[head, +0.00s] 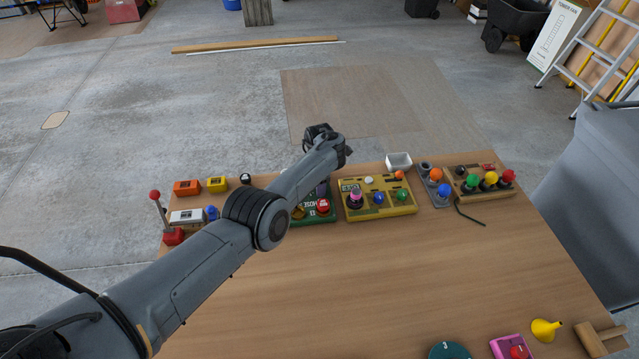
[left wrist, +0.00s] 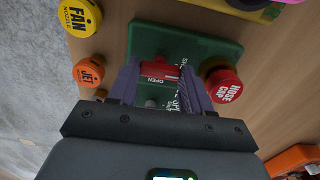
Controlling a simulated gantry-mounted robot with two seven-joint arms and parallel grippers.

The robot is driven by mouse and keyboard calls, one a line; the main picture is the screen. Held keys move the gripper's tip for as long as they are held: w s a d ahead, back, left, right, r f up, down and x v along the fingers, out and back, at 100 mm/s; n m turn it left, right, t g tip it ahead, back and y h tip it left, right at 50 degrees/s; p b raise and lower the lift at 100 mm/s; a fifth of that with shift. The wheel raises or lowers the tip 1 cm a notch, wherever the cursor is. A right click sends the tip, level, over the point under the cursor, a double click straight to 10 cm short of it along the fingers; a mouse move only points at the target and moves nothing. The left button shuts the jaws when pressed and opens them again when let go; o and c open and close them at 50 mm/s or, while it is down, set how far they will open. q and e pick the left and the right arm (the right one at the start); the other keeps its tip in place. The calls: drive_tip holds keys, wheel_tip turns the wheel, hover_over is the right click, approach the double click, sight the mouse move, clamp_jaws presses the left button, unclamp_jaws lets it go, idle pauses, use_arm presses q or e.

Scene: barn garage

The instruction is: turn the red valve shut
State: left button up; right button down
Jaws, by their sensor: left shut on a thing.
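The red valve handle (left wrist: 157,69) shows in the left wrist view, with the white word OPEN beside it, on a green base (left wrist: 205,50). My left gripper (left wrist: 160,76) has its purple fingers on either side of the red handle and is shut on it. In the head view the left gripper (head: 320,188) points down at the green board (head: 318,218), and my arm hides the valve there. How far the handle is turned is hard to tell. My right gripper is in neither view.
A red hose cap (head: 322,206) is close beside the fingers. The wooden table (head: 380,285) is clear in the middle.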

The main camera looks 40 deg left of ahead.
use_arm(q)
drive_tip(key=o, duration=1.1)
drive_tip(key=shift+c, duration=0.2)
wheel_tip(320, 180, up, 11)
drive_tip(key=p, duration=0.4)
